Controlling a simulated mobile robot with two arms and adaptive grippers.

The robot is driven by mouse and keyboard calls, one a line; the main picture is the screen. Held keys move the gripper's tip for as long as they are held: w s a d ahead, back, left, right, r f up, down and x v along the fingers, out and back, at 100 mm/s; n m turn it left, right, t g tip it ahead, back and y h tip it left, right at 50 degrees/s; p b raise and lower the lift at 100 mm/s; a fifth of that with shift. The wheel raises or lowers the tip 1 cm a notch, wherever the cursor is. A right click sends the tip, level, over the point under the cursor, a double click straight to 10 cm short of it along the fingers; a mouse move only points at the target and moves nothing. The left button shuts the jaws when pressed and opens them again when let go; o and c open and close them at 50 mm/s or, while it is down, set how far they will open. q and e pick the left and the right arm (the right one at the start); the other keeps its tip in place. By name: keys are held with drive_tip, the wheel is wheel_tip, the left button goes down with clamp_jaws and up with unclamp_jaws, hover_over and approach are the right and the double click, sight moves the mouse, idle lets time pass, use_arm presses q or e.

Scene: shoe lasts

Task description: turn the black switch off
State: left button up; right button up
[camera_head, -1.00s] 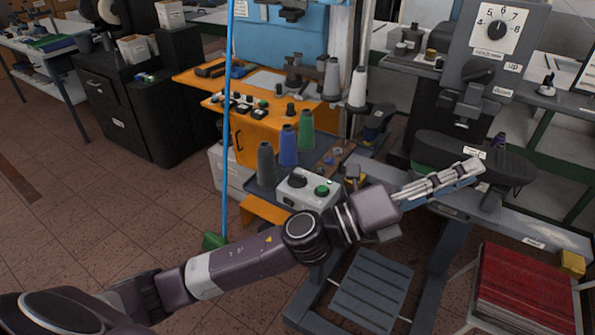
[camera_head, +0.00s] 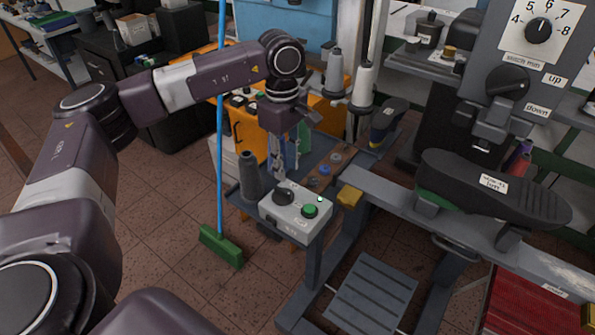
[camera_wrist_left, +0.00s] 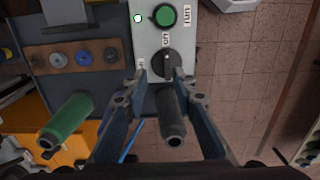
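The black switch (camera_head: 283,196) is a round rotary knob on a light grey control box (camera_head: 268,210), beside a green button (camera_head: 310,211). In the left wrist view the switch (camera_wrist_left: 160,64) sits ahead between the two fingertips, with the green button (camera_wrist_left: 165,15) beyond it. My left gripper (camera_head: 279,174) points down just above the switch. In the left wrist view its fingers (camera_wrist_left: 160,74) are apart, one on each side of the knob; whether they touch it I cannot tell. A small lamp on the box is lit. My right gripper is not in view.
A dark grey thread cone (camera_head: 249,176) stands left of the box. It shows between the fingers in the wrist view (camera_wrist_left: 172,120); a green cone (camera_wrist_left: 70,118) stands to one side. A machine with a black dial (camera_head: 540,30) is at right. A blue pole (camera_head: 219,130) stands left.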

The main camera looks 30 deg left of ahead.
sight(283, 189)
use_arm(q)
drive_tip(key=f, duration=0.1)
drive_tip(key=s+f+p, duration=0.1)
drive_tip(key=s+f, duration=0.1)
drive_tip(key=f, duration=0.1)
drive_tip(key=shift+a+f+p, duration=0.1)
drive_tip(key=shift+a+p, duration=0.15)
drive_tip(key=shift+p, duration=0.05)
drive_tip(key=shift+w+f, duration=0.2)
drive_tip(key=shift+f, duration=0.35)
drive_tip(key=shift+w+f, duration=0.2)
drive_tip(key=shift+f, duration=0.6)
drive_tip(key=shift+s, duration=0.1)
clamp_jaws()
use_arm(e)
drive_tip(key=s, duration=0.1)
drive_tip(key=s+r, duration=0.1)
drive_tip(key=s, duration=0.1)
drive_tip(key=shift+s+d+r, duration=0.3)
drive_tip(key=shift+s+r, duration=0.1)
